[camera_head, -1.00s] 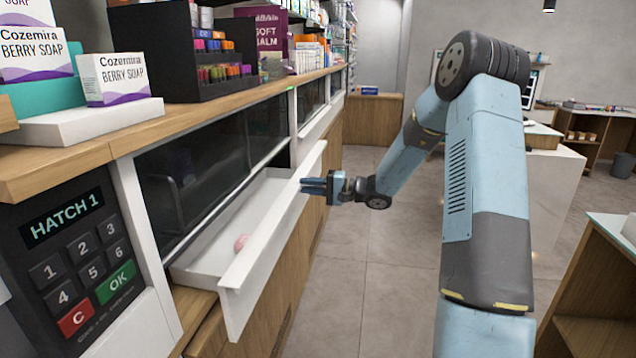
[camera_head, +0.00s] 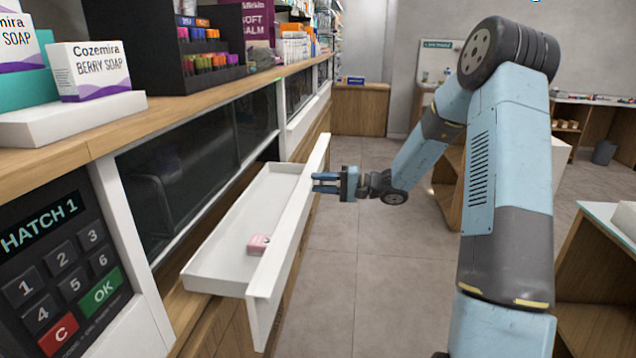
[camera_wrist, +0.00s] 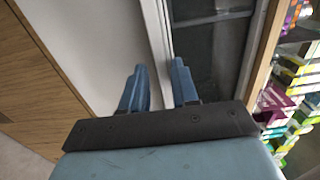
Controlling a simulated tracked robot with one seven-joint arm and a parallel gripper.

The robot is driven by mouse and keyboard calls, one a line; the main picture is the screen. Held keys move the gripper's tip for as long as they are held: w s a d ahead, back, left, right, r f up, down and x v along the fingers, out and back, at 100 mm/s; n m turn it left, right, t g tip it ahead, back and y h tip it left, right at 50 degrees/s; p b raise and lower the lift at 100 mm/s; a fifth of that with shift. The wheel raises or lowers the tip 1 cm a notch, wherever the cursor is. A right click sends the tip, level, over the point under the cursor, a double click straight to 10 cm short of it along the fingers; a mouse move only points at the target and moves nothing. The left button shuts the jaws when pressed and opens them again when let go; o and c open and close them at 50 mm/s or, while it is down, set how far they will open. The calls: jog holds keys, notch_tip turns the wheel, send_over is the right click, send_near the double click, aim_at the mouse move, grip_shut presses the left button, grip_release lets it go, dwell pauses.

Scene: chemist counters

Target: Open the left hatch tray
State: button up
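My gripper (camera_head: 325,183) is at the far end of the front panel. In the wrist view the two blue fingers (camera_wrist: 160,78) stand on either side of the white panel edge (camera_wrist: 155,35) and appear closed on it. The fingertips' exact contact is partly hidden.
The HATCH 1 keypad (camera_head: 60,265) is at the left, with number, C and OK buttons. Soap boxes (camera_head: 95,72) and a black display rack (camera_head: 165,50) stand on the wooden counter. The grey floor aisle (camera_head: 350,270) right of the tray is clear.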

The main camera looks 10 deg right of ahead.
jog(key=o, duration=0.3)
jog(key=shift+w+r, duration=0.1)
jog(key=shift+w, duration=0.05)
jog(key=v, duration=1.3)
jog(key=shift+d, duration=0.4)
jog(key=s+a+r+n+g+h, duration=0.25)
jog(key=s+a+h, duration=0.2)
jog(key=s, duration=0.35)
jog(key=s+a+r+n+g+h, duration=0.1)
jog(key=s+a+r+g+h, duration=0.3)
jog(key=s, duration=0.5)
jog(key=s+d+r+t+h, duration=0.1)
jog(key=s+r+t+h, duration=0.1)
jog(key=s, duration=0.4)
jog(key=s+d+r+t+h, duration=0.2)
jog(key=s+r+h, duration=0.1)
jog(key=s, duration=0.3)
jog(key=s+d+r+t+h, duration=0.1)
jog(key=s+r+t+h, duration=0.1)
jog(key=s, duration=0.4)
jog(key=shift+s+d+r+t+h, duration=0.2)
jog(key=shift+r+t+h, duration=0.2)
jog(key=shift+h, duration=0.45)
